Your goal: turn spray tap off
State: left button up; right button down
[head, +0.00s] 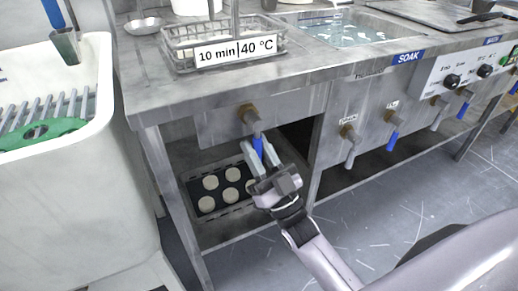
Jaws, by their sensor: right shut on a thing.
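A tap with a brass fitting (249,113) sticks out of the steel front panel under the bench's left part. Its lever (258,144) has a blue sleeve and points down and slightly right. My right gripper (262,158) comes up from the lower right and is shut on this lever, its fingers on both sides of the blue sleeve. The fingers hide part of the lever. No label for this tap can be read. My left gripper is not in view.
More taps stand to the right, one with a grey lever (349,148) and one with a blue lever (392,138). A tray of round pale discs (186,187) sits on the shelf below. A wire basket (180,62) labelled "10 min 40 °C" stands above. A white tub (104,90) is at left.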

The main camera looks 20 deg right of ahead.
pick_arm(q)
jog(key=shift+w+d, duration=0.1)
pick_arm(e)
jog(key=shift+a+m+t+h, duration=0.2)
jog(key=shift+m+t+h, duration=0.1)
jog(key=shift+m+h, duration=0.3)
jog(key=c, duration=1)
grip_release()
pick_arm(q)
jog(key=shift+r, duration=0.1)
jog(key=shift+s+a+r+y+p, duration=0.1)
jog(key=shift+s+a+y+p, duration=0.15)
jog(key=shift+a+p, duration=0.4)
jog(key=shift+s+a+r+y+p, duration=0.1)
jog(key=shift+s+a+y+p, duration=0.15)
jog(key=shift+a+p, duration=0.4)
pick_arm(e)
jog(key=shift+s+d+f, duration=0.35)
jog(key=shift+s+d, duration=0.15)
jog(key=shift+s, duration=1.85)
jog(key=shift+s+d+f, duration=0.4)
jog(key=shift+s+d, duration=0.15)
jog(key=shift+s, duration=1.75)
jog(key=shift+s+d+f, duration=0.35)
jog(key=shift+s+d, duration=0.15)
jog(key=shift+s, duration=1.85)
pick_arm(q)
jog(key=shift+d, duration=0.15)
